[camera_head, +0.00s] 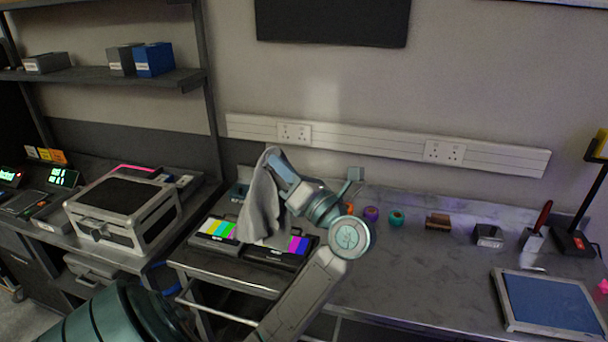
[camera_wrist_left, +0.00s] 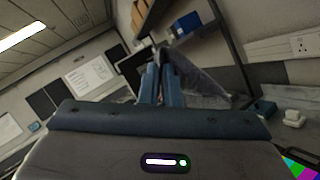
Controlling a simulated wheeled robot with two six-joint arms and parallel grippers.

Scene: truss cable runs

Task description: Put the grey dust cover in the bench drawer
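The grey dust cover (camera_head: 262,210) hangs as a limp, folded cloth from my left gripper (camera_head: 279,163) in the head view. It hangs in front of a monitor showing colour bars and hides its middle. In the left wrist view the blue fingers of my left gripper (camera_wrist_left: 161,68) are close together on the cover (camera_wrist_left: 200,82), which drapes to the right. The bench (camera_head: 400,280) has a pale rail (camera_head: 215,309) along its front left. I cannot clearly make out the drawer or whether it is open. My right gripper is not in view.
The colour-bar monitor (camera_head: 213,229) sits at the bench's left end. Several small coloured rolls, including a teal one (camera_head: 396,218), stand behind my left arm. A blue-topped panel (camera_head: 549,302) lies at right. A silver case (camera_head: 124,205) stands left. The middle bench surface is mostly clear.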

